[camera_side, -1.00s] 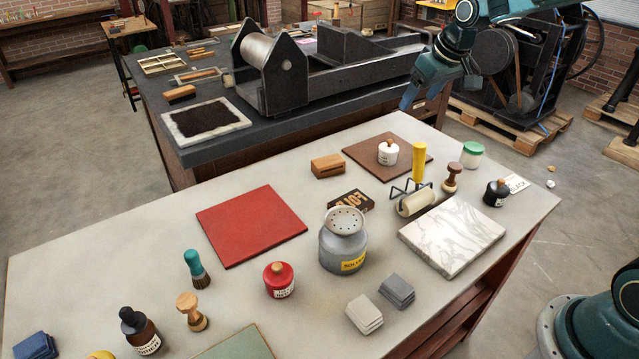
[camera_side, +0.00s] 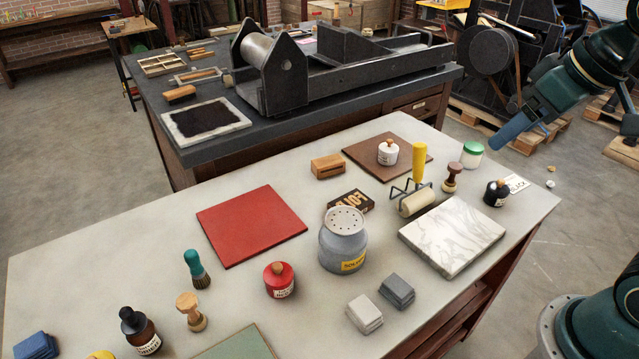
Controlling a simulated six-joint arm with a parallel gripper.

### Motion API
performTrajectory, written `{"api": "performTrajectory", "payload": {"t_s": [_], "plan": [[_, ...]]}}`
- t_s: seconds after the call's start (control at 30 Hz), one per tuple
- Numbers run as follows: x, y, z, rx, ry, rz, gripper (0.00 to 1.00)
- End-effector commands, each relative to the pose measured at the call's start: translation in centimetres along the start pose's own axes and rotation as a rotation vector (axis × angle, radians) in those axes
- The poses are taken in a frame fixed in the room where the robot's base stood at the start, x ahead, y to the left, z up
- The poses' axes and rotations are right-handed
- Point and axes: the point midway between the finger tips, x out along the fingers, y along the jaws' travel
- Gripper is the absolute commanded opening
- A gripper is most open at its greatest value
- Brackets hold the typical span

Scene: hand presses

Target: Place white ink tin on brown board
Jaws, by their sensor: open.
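The white ink tin (camera_side: 388,154), with a wooden knob on its lid, stands upright on the brown board (camera_side: 362,157) at the back of the light table. My gripper (camera_side: 497,145) hangs at the upper right, above the table's right end, with blue fingers pointing down and left. It is clear of the tin and holds nothing that I can see. The gap between its fingers is hard to make out from this side.
Near the board stand a yellow-handled roller (camera_side: 415,185), a brown-handled stamp (camera_side: 452,177), a green-lidded jar (camera_side: 472,154) and a black ink tin (camera_side: 496,193). A marble slab (camera_side: 452,236), solvent can (camera_side: 343,240), red board (camera_side: 251,226) and red tin (camera_side: 279,280) lie further forward.

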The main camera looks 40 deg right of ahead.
Motion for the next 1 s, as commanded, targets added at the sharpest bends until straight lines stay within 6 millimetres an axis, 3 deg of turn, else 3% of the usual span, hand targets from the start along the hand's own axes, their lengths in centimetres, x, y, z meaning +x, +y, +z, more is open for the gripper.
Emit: {"api": "performTrajectory", "payload": {"t_s": [0.1,0.33,1.0], "plan": [[-0.8,-0.5,2.8,0.002,0.011,-0.003,0.71],[-1.1,-0.9,6.3,0.006,0.017,-0.008,0.71],[-1.1,-0.9,7.0,0.008,0.018,-0.009,0.71]]}}
